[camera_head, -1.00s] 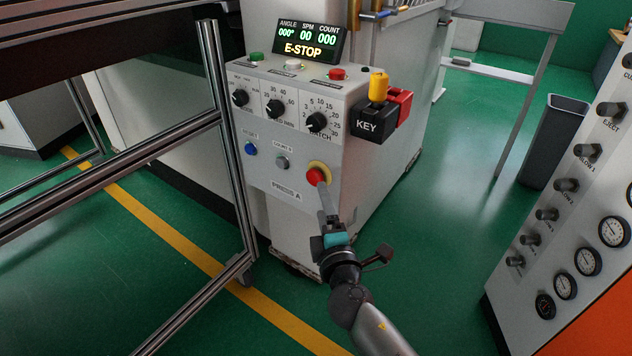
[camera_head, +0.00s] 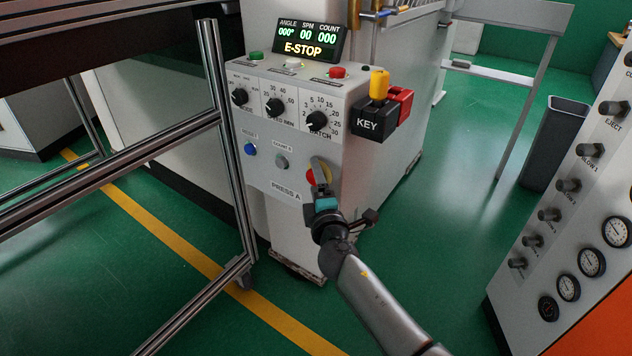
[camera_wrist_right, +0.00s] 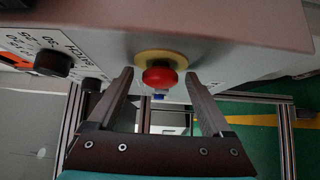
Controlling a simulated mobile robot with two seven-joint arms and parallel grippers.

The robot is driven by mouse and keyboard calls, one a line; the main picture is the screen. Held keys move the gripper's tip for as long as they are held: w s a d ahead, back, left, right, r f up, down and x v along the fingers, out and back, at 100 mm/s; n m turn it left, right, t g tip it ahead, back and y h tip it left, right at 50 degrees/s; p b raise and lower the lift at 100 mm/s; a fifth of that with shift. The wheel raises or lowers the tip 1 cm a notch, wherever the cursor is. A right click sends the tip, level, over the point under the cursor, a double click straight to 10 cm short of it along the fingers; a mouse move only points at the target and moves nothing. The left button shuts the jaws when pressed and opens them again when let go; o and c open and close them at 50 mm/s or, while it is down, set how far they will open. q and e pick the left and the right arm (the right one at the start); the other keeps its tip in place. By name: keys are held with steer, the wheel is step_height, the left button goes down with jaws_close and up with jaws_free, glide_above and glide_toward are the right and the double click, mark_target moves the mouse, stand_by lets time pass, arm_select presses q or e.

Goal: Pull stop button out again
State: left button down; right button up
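The red stop button (camera_head: 311,177) sits on a yellow ring low on the front of the press A control box (camera_head: 290,188). The display above (camera_head: 303,50) reads E-STOP. My right gripper (camera_head: 320,170) is in front of the button and partly covers it in the head view. In the right wrist view the red button (camera_wrist_right: 160,75) with its yellow ring lies between the tips of my right gripper (camera_wrist_right: 158,85). The fingers are apart, with a gap on each side of the button. My left gripper is not in view.
A black KEY block (camera_head: 368,122) with a yellow knob juts from the box's right side. A metal frame post (camera_head: 222,130) stands to the left. Another panel with knobs and gauges (camera_head: 590,200) is at the right. Green floor between is clear.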

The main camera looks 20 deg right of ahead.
jaws_close()
stand_by(0.5)
